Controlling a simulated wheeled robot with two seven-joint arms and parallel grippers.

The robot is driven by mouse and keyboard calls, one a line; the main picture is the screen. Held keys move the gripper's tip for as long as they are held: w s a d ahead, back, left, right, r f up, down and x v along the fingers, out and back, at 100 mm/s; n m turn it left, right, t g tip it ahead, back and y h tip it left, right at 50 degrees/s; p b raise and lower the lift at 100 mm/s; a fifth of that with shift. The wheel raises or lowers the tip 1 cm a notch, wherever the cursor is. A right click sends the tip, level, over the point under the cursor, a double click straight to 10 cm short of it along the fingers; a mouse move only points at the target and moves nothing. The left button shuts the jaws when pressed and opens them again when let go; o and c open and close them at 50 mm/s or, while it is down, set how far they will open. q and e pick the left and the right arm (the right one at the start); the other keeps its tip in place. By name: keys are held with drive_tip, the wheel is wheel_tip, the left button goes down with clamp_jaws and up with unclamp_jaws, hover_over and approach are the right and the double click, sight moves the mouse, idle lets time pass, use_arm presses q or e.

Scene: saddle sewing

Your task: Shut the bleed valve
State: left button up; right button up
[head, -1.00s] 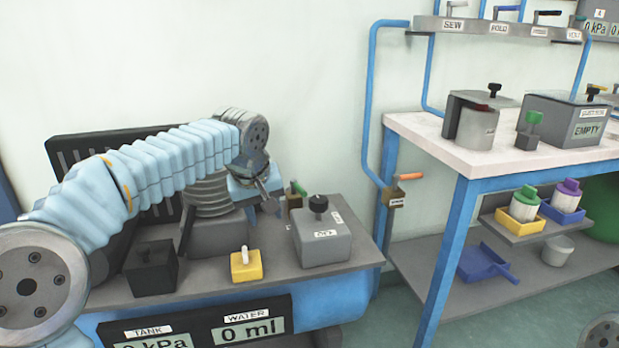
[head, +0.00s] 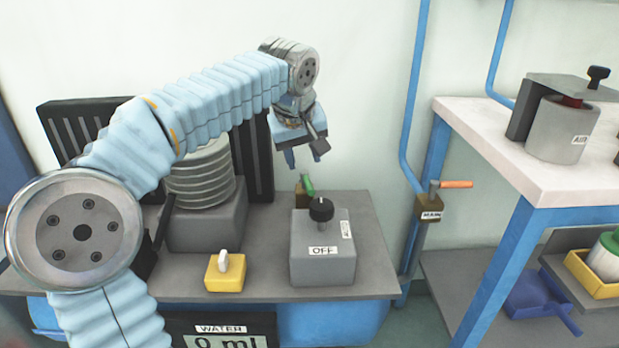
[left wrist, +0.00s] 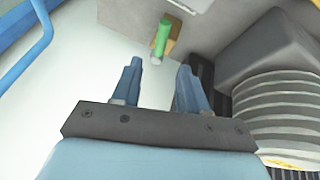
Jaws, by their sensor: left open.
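A small valve with a green handle (head: 308,186) and a brass body stands at the back of the grey bench, behind the grey box marked OFF. I read no label on it, so I cannot confirm that it is the bleed valve. My left gripper (head: 304,156) is open and empty, just above the green handle in the head view, fingers pointing down. In the left wrist view the green handle (left wrist: 162,38) shows beyond the gap between the open fingertips (left wrist: 160,68), apart from them. My right gripper is not in view.
The grey OFF box (head: 323,255) with a black knob and a yellow switch box (head: 225,272) sit on the bench. A ribbed cylinder (head: 203,178) stands left of the gripper. A valve marked MAIN (head: 428,207) has an orange handle. A white-topped table (head: 480,125) stands right.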

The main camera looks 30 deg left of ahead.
sight(307, 181)
use_arm(q)
drive_tip(key=x, duration=0.7)
drive_tip(key=shift+w+f+b, duration=0.1)
drive_tip(key=shift+f+b, duration=0.25)
drive_tip(key=shift+b, duration=0.05)
clamp_jaws()
